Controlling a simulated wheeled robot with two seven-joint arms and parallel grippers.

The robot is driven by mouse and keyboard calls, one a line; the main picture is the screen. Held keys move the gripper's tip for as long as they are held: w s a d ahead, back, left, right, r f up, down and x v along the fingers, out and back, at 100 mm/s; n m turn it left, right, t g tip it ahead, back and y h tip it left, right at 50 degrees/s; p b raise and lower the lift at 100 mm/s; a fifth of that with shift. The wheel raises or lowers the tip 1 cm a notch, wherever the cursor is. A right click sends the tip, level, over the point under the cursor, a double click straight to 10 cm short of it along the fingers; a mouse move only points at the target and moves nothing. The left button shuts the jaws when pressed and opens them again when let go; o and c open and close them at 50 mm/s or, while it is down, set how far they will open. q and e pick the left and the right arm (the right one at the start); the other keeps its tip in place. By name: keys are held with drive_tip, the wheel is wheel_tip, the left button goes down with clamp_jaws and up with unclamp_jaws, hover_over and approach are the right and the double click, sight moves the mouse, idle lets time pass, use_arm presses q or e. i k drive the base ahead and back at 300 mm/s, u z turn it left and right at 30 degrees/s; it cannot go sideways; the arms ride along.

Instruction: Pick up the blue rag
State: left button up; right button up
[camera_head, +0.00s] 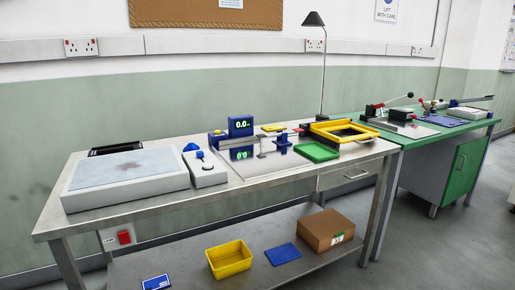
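A flat blue square (282,254) that looks like a folded rag lies on the lower shelf, between a yellow bin (229,260) and a cardboard box (330,226). It is apart from both, and its top is uncovered. I cannot tell its texture for certain at this size. Neither of my grippers is in view.
The lower shelf (190,262) also holds a blue item with white marking (157,283) at the front left. Above it, the steel worktop (130,215) carries a pale slab (125,177), a blue display unit (240,126) and a green tray (318,151). A green bench (465,170) stands right.

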sight(191, 146)
drive_tip(key=z, duration=1.5)
drive_tip(key=i, duration=1.85)
drive_tip(key=u, duration=2.45)
